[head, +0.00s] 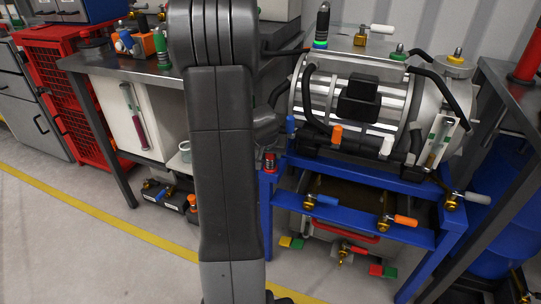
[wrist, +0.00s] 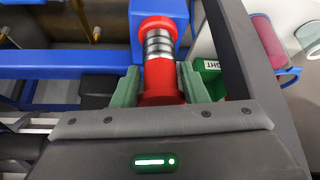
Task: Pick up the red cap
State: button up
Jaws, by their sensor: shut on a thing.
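The red cap (wrist: 162,80) is a rounded red piece between the green-grey finger pads of my gripper (wrist: 161,88). My gripper is shut on it, with a pad against each side. A silver ribbed section (wrist: 158,45) and a red end (wrist: 156,26) continue in line beyond the cap, over a blue post. I cannot tell whether these parts are joined to the cap. In the head view a small red and dark piece (head: 269,162) shows at the blue stand's left corner, beside my arm. My arm hides most of the gripper there.
The blue stand (head: 350,228) carries a silver cylindrical drive unit (head: 310,82) with black hoses and coloured handles. A workbench (head: 105,66) with a white cabinet stands at left, beside a red cage. Another bench is at right.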

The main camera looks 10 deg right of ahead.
notch_tip(320, 180, up, 18)
jog(key=p, duration=0.6)
jog(key=shift+r+p, duration=0.6)
jog(key=shift+r, duration=0.1)
dwell(0.8)
notch_tip(320, 180, up, 5)
jog(key=p, duration=0.3)
jog(key=shift+f+p, duration=0.2)
jog(key=shift+p, duration=0.1)
jog(key=shift+s, duration=0.1)
dwell(1.5)
